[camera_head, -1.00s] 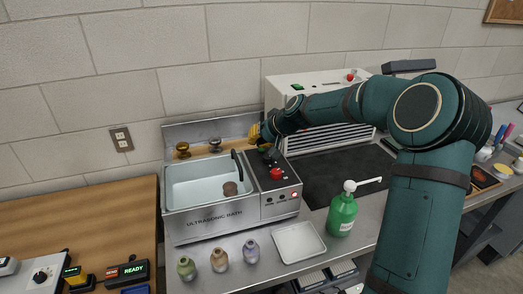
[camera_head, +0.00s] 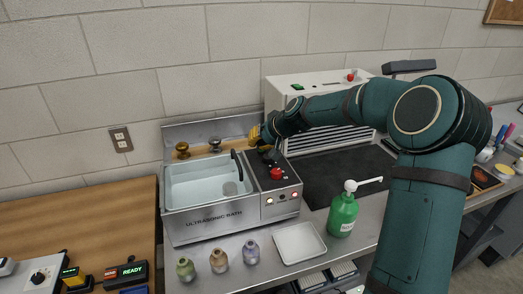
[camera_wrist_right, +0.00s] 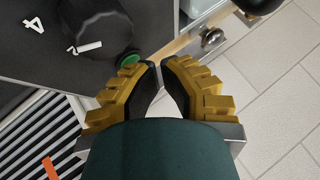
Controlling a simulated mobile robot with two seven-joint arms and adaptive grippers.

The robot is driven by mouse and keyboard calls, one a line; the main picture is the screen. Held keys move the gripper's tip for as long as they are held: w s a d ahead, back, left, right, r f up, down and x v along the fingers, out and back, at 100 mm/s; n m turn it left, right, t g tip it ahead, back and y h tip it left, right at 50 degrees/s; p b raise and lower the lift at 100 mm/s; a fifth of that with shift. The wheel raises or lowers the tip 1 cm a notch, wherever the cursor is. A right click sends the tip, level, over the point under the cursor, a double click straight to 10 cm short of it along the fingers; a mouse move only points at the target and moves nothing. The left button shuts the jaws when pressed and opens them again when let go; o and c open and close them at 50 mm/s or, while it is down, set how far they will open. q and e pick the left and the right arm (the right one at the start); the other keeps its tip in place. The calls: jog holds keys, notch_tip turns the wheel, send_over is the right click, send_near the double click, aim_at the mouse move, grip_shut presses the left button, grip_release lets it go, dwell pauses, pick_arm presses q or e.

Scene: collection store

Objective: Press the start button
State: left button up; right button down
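The ultrasonic bath (camera_head: 205,222) stands on the metal bench, with a dark control panel (camera_head: 272,184) on its right side. The panel has a red button (camera_head: 276,173) and small lamps on its front, a left one pale and lit, a right one red. A green button (camera_wrist_right: 129,58) shows beside a black knob (camera_wrist_right: 95,22) in the right wrist view. My right gripper (camera_wrist_right: 160,66) has its yellow-padded fingertips together, empty, close to the green button; contact cannot be told. In the head view the right gripper (camera_head: 255,133) is above the panel's back. My left gripper is out of view.
Several small jars (camera_head: 219,260), a white tray (camera_head: 300,243) and a green pump bottle (camera_head: 342,215) stand in front. A white cabinet appliance (camera_head: 300,90) is behind my right arm.

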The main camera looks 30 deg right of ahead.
aim_at(258, 151)
dwell(0.4)
jog(key=shift+r+p, duration=0.45)
jog(key=shift+r, duration=0.35)
jog(key=shift+r+p, duration=1.6)
jog(key=shift+r, duration=0.9)
